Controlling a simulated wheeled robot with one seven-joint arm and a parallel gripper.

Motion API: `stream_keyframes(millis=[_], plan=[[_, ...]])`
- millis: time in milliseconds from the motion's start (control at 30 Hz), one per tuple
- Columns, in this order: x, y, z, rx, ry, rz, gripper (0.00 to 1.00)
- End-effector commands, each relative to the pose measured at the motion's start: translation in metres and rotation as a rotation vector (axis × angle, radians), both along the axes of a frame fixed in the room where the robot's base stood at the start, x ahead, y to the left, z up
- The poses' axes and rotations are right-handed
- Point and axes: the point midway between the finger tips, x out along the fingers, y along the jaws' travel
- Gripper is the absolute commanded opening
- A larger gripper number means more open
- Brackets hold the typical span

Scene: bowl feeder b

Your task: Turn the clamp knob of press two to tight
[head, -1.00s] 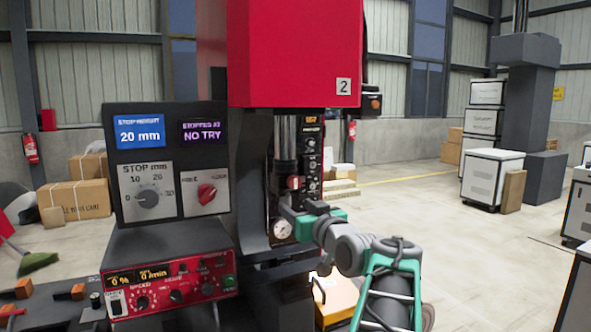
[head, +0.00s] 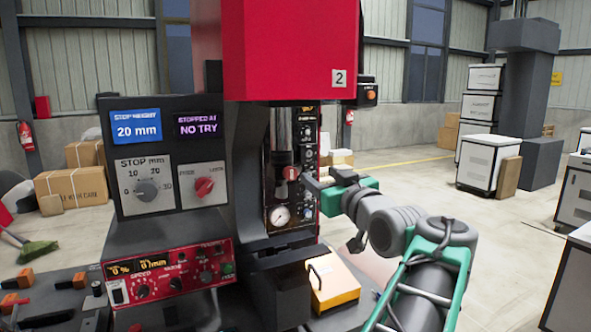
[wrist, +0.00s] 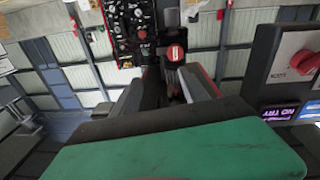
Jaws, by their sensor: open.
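Press two (head: 290,50) is the red machine with a "2" label. On its ram is a small red knob (head: 291,173) with a white mark; I take it for the clamp knob. It also shows in the wrist view (wrist: 176,52), just beyond and between my fingertips. My gripper (head: 309,180) is open, at about the knob's height and just right of it in the head view. The fingers (wrist: 174,84) look apart from the knob. Whether they touch it cannot be told. The knob's setting is too small to read.
Left of the ram, a panel carries a grey stop dial (head: 147,190), another red knob (head: 204,187) and two displays. A pressure gauge (head: 280,215) sits below the ram.

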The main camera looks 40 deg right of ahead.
Motion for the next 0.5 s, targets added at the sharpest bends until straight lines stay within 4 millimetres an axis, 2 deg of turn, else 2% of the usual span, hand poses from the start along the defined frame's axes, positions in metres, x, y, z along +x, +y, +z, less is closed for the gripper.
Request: stream_keyframes(millis=[33,100,167,400,500], plan=[[0.008,0.012,-0.010,0.002,0.023,0.049,0.52],[0.014,0.023,-0.014,-0.015,0.052,0.087,0.52],[0.020,0.020,-0.014,-0.022,0.057,0.084,0.52],[0.065,0.010,-0.012,-0.020,0.056,0.086,0.52],[0.078,0.005,-0.013,-0.020,0.057,0.083,0.52]])
